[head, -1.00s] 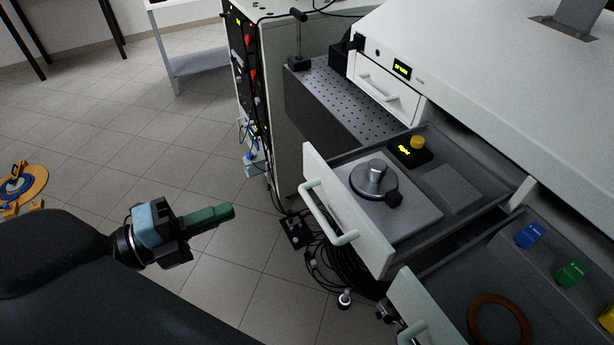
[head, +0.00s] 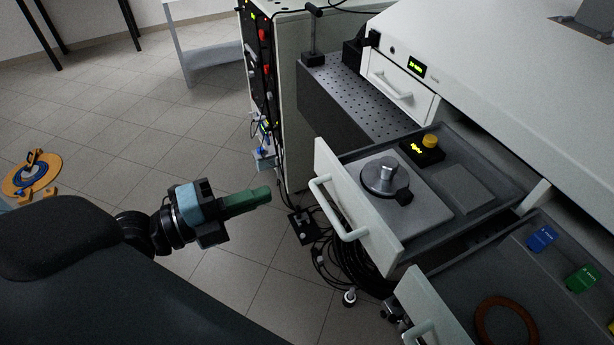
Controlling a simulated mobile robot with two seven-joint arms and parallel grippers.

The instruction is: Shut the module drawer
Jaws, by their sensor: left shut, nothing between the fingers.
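An open drawer (head: 362,222) with a white front and bar handle (head: 337,209) stands out from the white bench. It holds a grey plate with a round metal mount (head: 385,176) and a black box with a yellow knob (head: 427,150). A second open drawer (head: 419,300) below and to the right holds a copper-coloured ring (head: 505,322) and blue and green blocks. The frames do not tell which is the module drawer. My left gripper (head: 262,195), with green fingers, is shut and empty, left of the upper drawer's handle and apart from it. My right gripper is not in view.
A small shut drawer (head: 398,92) sits in the bench behind a perforated metal plate (head: 355,97). A rack (head: 291,110) stands at the back with cables. Black cables (head: 352,262) lie on the floor under the drawers. The floor (head: 110,130) at left is mostly clear.

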